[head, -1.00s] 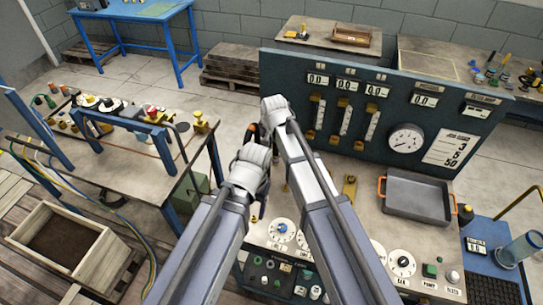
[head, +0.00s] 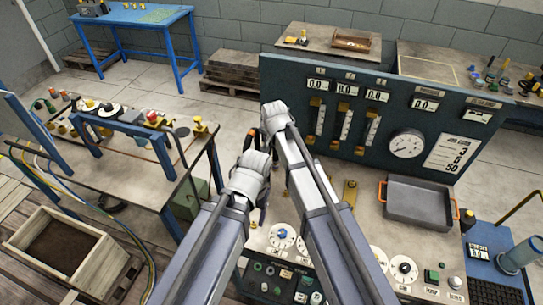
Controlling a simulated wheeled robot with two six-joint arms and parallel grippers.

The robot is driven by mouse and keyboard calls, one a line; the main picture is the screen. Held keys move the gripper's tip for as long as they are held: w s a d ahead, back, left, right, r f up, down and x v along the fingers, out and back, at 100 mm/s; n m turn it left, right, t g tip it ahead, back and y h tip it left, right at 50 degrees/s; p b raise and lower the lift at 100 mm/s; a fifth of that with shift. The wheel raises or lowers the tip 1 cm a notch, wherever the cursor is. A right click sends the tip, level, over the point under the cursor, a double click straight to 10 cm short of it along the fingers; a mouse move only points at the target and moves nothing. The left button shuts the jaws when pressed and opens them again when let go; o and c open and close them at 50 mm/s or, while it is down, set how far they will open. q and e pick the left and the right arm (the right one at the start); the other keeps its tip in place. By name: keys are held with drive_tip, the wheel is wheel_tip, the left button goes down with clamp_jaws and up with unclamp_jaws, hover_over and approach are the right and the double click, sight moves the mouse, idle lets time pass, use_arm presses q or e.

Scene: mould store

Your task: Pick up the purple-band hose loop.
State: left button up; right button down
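I cannot make out a hose loop with a purple band in the head view. My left gripper (head: 249,176) is over the gap between the left bench and the control panel's desk. My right gripper (head: 275,116) is a little farther off, in front of the panel's left edge. The fingers of both are mostly hidden behind their own wrists, so I cannot tell whether they are open or hold anything. A small dark and orange piece (head: 250,137) shows beside them, too small to identify.
The blue gauge panel (head: 390,110) stands behind a desk with dials and a grey tray (head: 418,203). A wooden box (head: 92,262) sits lower left, near yellow and blue hoses. Open floor lies behind.

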drive_tip(key=shift+r, duration=0.1)
idle(0.5)
wheel_tip(320, 180, up, 10)
drive_tip(key=p, duration=1)
